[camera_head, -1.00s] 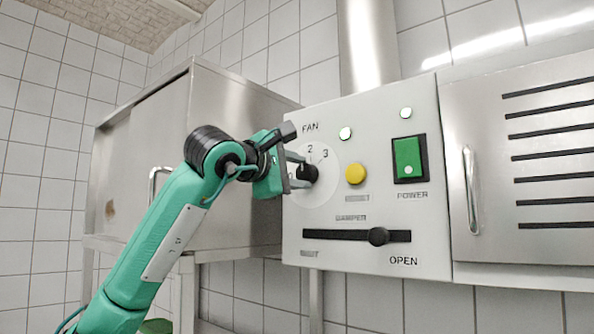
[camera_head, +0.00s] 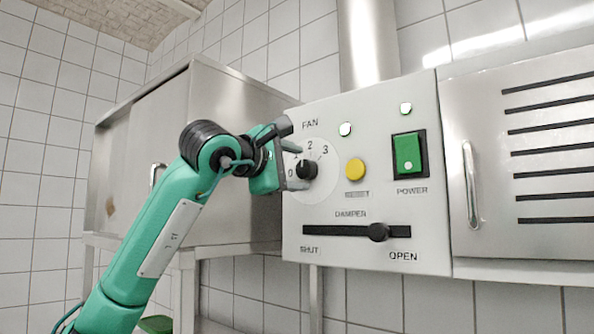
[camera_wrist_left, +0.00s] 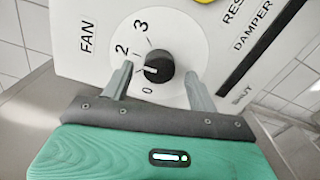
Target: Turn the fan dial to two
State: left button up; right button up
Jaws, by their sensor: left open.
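The black fan dial (camera_head: 306,169) sits on a round white plate marked 0 to 3 at the left of the control panel. In the left wrist view, the dial (camera_wrist_left: 158,66) has a white mark pointing left, between the 0 and the 2; the 1 is hidden there, apparently behind a finger. My left gripper (camera_head: 293,167) is open just left of the dial. In the wrist view, the left gripper's fingers (camera_wrist_left: 158,70) appear on either side of the knob with gaps, not gripping it. My right gripper is not in view.
The panel (camera_head: 433,240) also carries a yellow button (camera_head: 355,170), a green power switch (camera_head: 408,156) and a damper slider (camera_head: 379,232) near OPEN. A steel cabinet (camera_head: 225,130) stands behind my left arm. A handled, slotted steel door (camera_head: 490,180) is at right.

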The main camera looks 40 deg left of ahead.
pick_arm(q)
jog(key=s+a+b, duration=0.1)
jog(key=s+b, duration=0.3)
jog(key=s, duration=0.9)
jog(key=shift+b, duration=0.35)
